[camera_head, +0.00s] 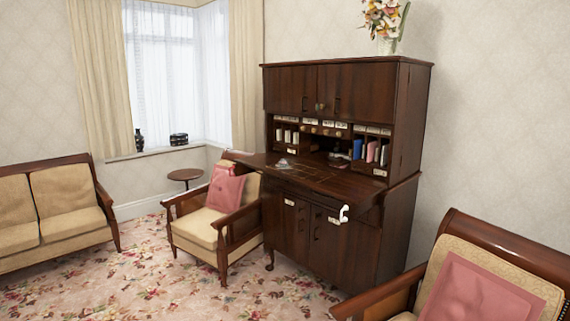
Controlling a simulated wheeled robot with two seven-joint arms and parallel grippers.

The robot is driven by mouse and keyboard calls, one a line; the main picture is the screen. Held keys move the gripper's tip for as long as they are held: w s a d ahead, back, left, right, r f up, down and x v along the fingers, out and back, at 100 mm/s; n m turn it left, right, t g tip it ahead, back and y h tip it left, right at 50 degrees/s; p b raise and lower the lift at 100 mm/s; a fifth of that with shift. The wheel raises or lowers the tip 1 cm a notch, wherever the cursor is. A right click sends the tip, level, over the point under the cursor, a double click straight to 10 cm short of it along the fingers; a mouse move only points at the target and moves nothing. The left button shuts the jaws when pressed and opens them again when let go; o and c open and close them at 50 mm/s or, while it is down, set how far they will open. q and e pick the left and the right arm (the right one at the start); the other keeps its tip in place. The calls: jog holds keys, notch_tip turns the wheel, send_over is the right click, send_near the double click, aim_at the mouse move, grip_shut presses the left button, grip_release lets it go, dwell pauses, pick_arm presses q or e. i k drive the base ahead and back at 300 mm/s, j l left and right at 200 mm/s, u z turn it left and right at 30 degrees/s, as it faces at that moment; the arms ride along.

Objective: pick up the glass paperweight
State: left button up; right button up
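A small pale, glassy-looking object (283,163) lies on the left part of the fold-down desk surface of the dark wood bureau (325,181). It may be the glass paperweight, but it is too small to be sure. Another small greyish item (339,163) sits farther back, near the bureau's pigeonholes, and I cannot tell what it is. Neither of my grippers is in view.
An armchair with a pink cushion (226,192) stands close to the bureau's left side. Another armchair (500,262) is at the front right. A sofa (48,205) is at the left. Open flowered carpet (130,275) lies in front. A white curved object (343,213) shows at the desk's front.

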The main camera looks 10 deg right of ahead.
aim_at(284, 162)
jog(key=i+z, duration=0.15)
jog(key=i, duration=1.6)
